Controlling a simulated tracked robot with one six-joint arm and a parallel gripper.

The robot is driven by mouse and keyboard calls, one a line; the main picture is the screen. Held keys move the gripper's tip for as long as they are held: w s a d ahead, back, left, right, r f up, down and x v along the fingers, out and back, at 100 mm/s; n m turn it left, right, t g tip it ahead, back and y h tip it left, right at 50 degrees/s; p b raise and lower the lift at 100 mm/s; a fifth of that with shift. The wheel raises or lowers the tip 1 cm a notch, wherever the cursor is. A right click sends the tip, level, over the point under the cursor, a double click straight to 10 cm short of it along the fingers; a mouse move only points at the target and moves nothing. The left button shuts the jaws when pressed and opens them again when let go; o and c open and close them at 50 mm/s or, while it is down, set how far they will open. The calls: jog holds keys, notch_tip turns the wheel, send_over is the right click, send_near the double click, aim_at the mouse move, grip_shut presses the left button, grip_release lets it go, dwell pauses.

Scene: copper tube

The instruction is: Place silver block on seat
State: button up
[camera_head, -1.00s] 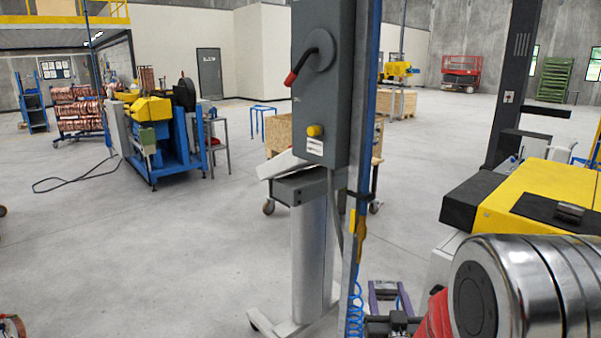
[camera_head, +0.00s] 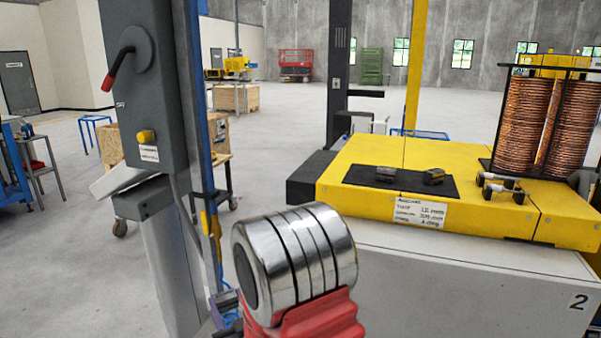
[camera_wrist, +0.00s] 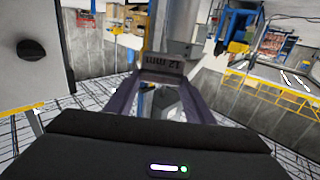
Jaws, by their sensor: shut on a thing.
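My gripper (camera_wrist: 165,82) shows in the wrist view with its two purple fingers shut on a grey-silver block (camera_wrist: 166,72) marked "12 mm"; the lettering is upside down there. In the head view, only a small dark and purple part of the gripper (camera_head: 225,303) shows beside the grey post; its fingertips and the held block are hidden behind my silver and red arm joint. Two other small silver blocks, a left one (camera_head: 387,173) and a right one (camera_head: 433,177), lie on a black mat (camera_head: 360,180). I cannot pick out the seat.
The black mat lies on a yellow machine top (camera_head: 480,200) with a white label. Copper coil stacks (camera_head: 528,115) stand at its right. A tall grey cabinet on a post (camera_head: 150,90) with a red-tipped handle stands at left, close to my arm. Open floor lies behind.

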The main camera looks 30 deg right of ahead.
jog(key=s+f, duration=0.4)
jog(key=shift+f, duration=0.35)
jog(key=shift+a, duration=0.1)
